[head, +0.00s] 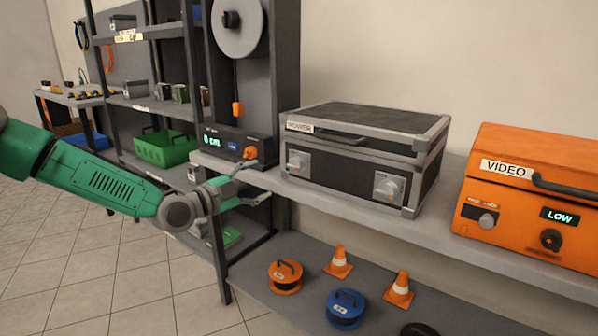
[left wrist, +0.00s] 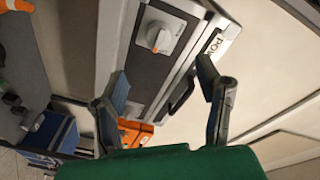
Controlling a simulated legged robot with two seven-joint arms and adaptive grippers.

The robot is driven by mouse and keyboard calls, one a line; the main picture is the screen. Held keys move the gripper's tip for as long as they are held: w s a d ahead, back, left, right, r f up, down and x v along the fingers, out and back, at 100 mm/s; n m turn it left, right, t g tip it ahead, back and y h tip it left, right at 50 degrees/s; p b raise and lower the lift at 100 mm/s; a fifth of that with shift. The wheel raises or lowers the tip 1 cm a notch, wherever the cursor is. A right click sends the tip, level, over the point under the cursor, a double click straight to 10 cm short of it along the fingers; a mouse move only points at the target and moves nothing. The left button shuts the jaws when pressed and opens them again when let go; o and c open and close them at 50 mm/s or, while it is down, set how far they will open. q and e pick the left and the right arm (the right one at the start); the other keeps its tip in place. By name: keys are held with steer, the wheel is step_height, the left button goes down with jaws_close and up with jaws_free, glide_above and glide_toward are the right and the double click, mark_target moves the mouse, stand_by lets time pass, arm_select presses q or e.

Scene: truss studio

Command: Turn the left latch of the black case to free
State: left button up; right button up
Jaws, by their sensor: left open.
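The black case (head: 362,126) with grey metal edges stands closed on the grey shelf, with a POWER label on its front. Its left latch (head: 298,163) and right latch (head: 389,187) are pale knobs on plates on the front face. In the left wrist view, the latch near the POWER label (left wrist: 159,38) lies beyond the fingertips. My left gripper (head: 243,181) is open, left of the case front in the head view and apart from the latch. Its two fingers (left wrist: 165,82) spread with nothing between them. My right gripper is not in view.
An orange VIDEO case (head: 530,180) stands right of the black case. A dark device with a lit display (head: 225,142) is on the left. Cones (head: 338,262) and cable reels (head: 285,277) sit on the lower shelf (head: 300,318). Open floor lies at the lower left.

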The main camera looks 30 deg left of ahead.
mark_target(293, 165)
arm_select(q)
steer(key=shift+b+x, duration=2.05)
steer(key=shift+x, duration=4.1)
steer(key=shift+f, duration=0.1)
steer(key=c, duration=1.2)
